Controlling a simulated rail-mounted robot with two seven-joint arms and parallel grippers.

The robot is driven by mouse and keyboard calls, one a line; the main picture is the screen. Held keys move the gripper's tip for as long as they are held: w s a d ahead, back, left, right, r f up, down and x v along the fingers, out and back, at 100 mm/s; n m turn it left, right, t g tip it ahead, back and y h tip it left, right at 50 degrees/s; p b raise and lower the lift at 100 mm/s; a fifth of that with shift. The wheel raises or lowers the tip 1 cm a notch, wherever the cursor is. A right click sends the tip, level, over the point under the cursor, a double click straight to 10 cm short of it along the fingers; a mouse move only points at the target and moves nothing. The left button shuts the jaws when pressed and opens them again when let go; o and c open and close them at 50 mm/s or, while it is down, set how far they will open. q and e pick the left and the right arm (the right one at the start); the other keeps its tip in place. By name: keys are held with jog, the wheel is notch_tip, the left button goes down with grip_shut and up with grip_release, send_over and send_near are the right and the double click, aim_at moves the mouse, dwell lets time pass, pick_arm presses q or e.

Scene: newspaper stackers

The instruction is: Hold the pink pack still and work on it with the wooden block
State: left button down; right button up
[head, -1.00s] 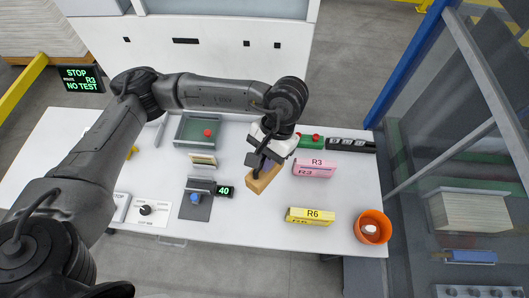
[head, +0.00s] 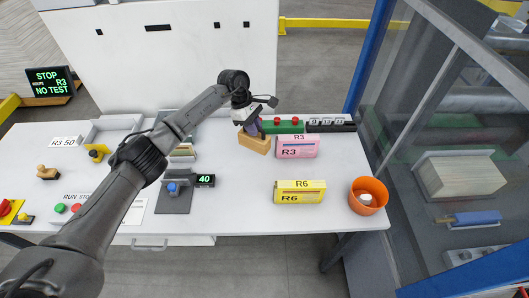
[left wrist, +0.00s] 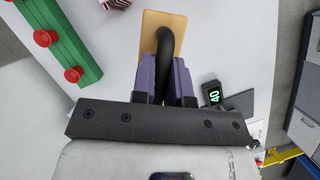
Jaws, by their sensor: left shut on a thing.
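The pink pack (head: 297,146), labelled R3, stands on the white table right of centre in the head view. My left gripper (head: 252,127) is shut on the wooden block (head: 255,145). The block is just left of the pack with a small gap between them; I cannot tell whether it touches the table. In the left wrist view the block (left wrist: 155,22) shows beyond the purple fingers (left wrist: 166,80). No gripper is on the pink pack. My right gripper is not in view.
A green bar with red buttons (head: 282,126) and a black strip (head: 329,126) lie behind the pack. A yellow R6 pack (head: 300,192) and an orange bowl (head: 368,195) are in front. A display reading 40 (head: 204,181) stands to the left. The table between is clear.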

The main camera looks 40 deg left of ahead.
aim_at(255, 138)
pick_arm(q)
jog(key=shift+a+f+n+t, duration=0.2)
jog(key=shift+f+n, duration=0.15)
jog(key=shift+n, duration=0.2)
jog(key=shift+a+f+n+t, duration=0.2)
jog(key=shift+f+n, duration=0.1)
jog(key=shift+n, duration=0.25)
jog(key=shift+w+n+t, duration=0.15)
jog(key=shift+n+t, duration=0.15)
jog(key=shift+n, duration=0.3)
jog(key=shift+w+a+r+n+t+y, duration=0.2)
jog(key=shift+w+n, duration=0.25)
jog(key=shift+w+a+r+n+t+y, duration=0.2)
jog(key=shift+w+n, duration=0.25)
jog(key=shift+s+d+f+n, duration=0.15)
jog(key=shift+f+n, duration=0.1)
jog(key=shift+n, duration=0.25)
jog(key=shift+f, duration=0.1)
jog(key=shift+f+b, duration=1.8)
jog(key=shift+f, duration=0.7)
jog(key=shift+f+b, duration=0.45)
jog(key=shift+f, duration=0.35)
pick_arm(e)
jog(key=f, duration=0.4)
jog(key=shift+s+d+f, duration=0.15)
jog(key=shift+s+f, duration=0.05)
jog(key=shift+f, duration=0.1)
